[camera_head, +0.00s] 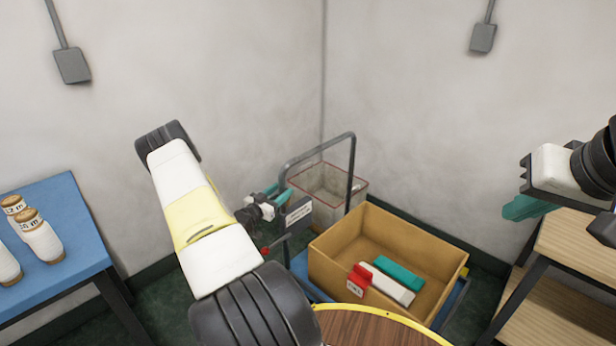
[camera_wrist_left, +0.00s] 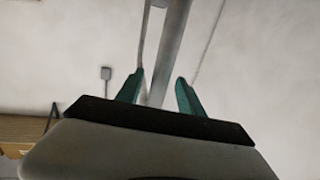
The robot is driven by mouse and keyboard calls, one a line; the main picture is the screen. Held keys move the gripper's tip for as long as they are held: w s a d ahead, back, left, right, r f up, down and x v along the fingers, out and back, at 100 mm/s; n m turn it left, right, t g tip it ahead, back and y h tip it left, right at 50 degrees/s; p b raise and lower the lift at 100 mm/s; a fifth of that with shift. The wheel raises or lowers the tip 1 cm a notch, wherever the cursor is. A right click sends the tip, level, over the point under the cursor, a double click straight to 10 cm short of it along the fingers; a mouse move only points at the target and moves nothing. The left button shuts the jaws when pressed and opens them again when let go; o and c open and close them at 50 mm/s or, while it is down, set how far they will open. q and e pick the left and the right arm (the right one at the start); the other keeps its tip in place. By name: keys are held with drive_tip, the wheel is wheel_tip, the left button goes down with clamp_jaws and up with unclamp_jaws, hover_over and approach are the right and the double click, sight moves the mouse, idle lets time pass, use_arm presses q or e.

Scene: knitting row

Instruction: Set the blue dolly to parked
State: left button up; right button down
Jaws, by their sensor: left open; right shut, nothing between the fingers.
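The blue dolly (camera_head: 459,303) stands in the corner, mostly hidden under a tan box. Its grey hoop handle (camera_head: 353,165) rises at the back left and carries a small dark label plate (camera_head: 299,213). My left gripper (camera_head: 283,196) is open at the handle's left post. In the left wrist view a grey bar (camera_wrist_left: 170,55) shows between the two teal fingers of my left gripper (camera_wrist_left: 158,92); whether they touch it I cannot tell. A small red part (camera_head: 265,250) shows below that gripper. My right gripper (camera_head: 522,208) is shut and empty at the right, away from the dolly.
The tan box (camera_head: 335,268) holds red, white and teal pieces. A pale bin (camera_head: 325,184) with a red rim stands behind the handle. A blue table (camera_head: 65,225) with cones is at left. A wooden shelf unit (camera_head: 575,245) is at right. Walls close off the corner.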

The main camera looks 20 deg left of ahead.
use_arm(q)
drive_tip(key=shift+w+d, duration=0.2)
drive_tip(key=shift+w, duration=0.85)
drive_tip(key=shift+w+d, duration=0.2)
drive_tip(key=shift+w, duration=0.8)
clamp_jaws()
